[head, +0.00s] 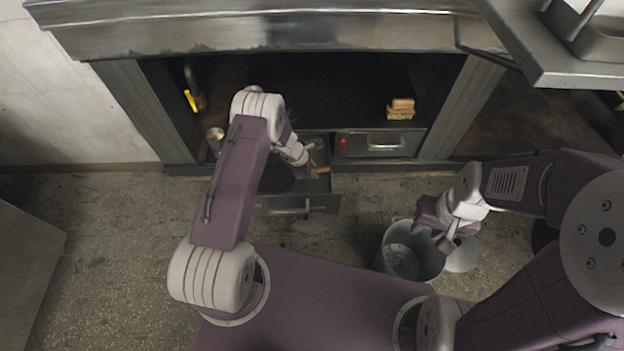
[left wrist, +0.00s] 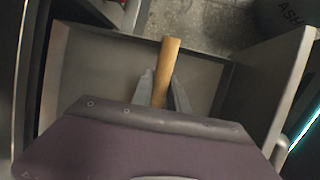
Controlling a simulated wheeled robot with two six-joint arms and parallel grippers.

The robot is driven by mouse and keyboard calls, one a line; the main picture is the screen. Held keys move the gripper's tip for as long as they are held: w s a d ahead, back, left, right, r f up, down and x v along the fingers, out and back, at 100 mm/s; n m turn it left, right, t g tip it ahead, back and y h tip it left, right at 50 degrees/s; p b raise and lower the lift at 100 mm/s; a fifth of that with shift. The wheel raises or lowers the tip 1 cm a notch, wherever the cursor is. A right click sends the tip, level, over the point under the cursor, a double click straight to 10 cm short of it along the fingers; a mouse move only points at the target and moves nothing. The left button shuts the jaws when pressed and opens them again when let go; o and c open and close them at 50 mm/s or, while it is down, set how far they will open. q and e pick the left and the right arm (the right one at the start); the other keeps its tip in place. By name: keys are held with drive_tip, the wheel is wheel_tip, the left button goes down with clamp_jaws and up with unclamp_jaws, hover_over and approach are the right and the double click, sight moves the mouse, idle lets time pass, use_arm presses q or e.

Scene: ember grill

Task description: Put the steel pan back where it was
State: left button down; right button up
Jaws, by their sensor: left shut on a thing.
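My left gripper (head: 314,158) is low inside an open steel drawer (head: 275,206) under the grill. In the left wrist view its fingers (left wrist: 160,84) are shut on a wooden handle (left wrist: 169,58). The drawer's bare grey inside (left wrist: 88,80) lies around and below it. The handle's lower end is hidden by my gripper, so I cannot tell whether it belongs to the steel pan. No pan is clearly recognisable. My right gripper (head: 442,238) hangs by the rim of a grey bucket, and its fingers are too small to judge.
The bucket (head: 384,258) holds grey ash, with a round disc (head: 463,257) beside it. A closed drawer (head: 381,143) adjoins the open one. A brown block (head: 401,106) and a yellow-handled item (head: 195,100) are in the grill recess. A steel shelf (head: 535,55) juts out upper right.

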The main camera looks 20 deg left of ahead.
use_arm(q)
drive_tip(key=shift+f+b, duration=1.6)
drive_tip(key=shift+f, duration=0.55)
drive_tip(key=c, duration=1.3)
unclamp_jaws()
drive_tip(key=shift+r, duration=0.25)
drive_tip(key=s+r+m+g+p, duration=0.1)
drive_tip(key=s+r+m+p, duration=0.3)
drive_tip(key=r, duration=0.7)
drive_tip(key=s+r+m+p, duration=0.2)
drive_tip(key=s+r+m, duration=0.35)
drive_tip(key=r, duration=0.65)
drive_tip(key=s+a+r+m+y, duration=0.1)
drive_tip(key=s+r+m, duration=0.3)
drive_tip(key=s+m, duration=0.2)
drive_tip(key=s+a+r+m+g+y, duration=0.1)
drive_tip(key=s+r+m, duration=0.3)
drive_tip(key=s, duration=0.5)
drive_tip(key=shift+a+r+m+y, duration=0.2)
drive_tip(key=shift+a+m+y, duration=0.1)
drive_tip(key=shift+m+y, duration=0.45)
